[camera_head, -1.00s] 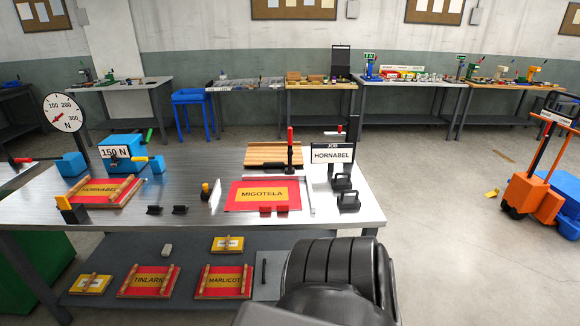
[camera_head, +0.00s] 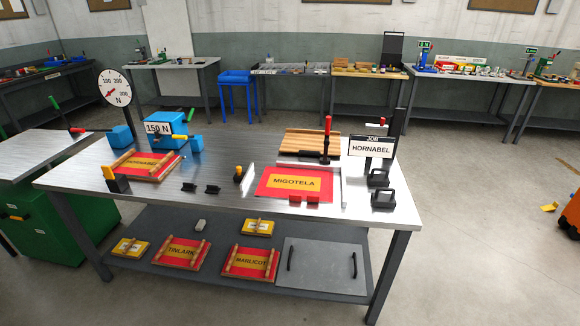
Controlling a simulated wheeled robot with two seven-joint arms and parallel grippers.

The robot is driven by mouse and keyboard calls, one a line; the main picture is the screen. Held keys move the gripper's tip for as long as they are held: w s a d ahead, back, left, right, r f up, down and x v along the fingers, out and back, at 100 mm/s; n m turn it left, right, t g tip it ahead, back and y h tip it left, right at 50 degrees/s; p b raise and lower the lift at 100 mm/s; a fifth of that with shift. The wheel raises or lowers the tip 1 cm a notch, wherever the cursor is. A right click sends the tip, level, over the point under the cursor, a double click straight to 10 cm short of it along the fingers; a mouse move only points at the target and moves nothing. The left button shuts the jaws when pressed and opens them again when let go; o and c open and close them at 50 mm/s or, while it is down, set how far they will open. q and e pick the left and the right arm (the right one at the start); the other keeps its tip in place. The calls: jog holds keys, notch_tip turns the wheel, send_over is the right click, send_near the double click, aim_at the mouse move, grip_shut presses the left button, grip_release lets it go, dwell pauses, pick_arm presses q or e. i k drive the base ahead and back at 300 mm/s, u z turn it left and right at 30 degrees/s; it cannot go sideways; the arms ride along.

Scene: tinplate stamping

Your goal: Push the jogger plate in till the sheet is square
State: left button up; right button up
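The jogger plate is most likely the pale upright plate with a black and yellow knob (camera_head: 243,177), left of the middle of the metal table (camera_head: 225,196). A red sheet with a yellow MIGOTELA label (camera_head: 285,183) lies flat to its right, with a visible gap between them. A thin pale rail (camera_head: 343,186) stands along the sheet's right side. Whether the sheet is square cannot be told at this size. Neither of my grippers shows in the head view.
A framed HORNABEL sheet (camera_head: 146,165), a blue 150 N box (camera_head: 166,127) and a dial gauge (camera_head: 115,88) stand at the left. A JOB HORNABEL sign (camera_head: 371,147) and black handled blocks (camera_head: 383,199) stand at the right. Framed sheets lie on the lower shelf (camera_head: 210,235).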

aim_at(243, 176)
jog(key=z, duration=0.05)
jog(key=i, duration=1)
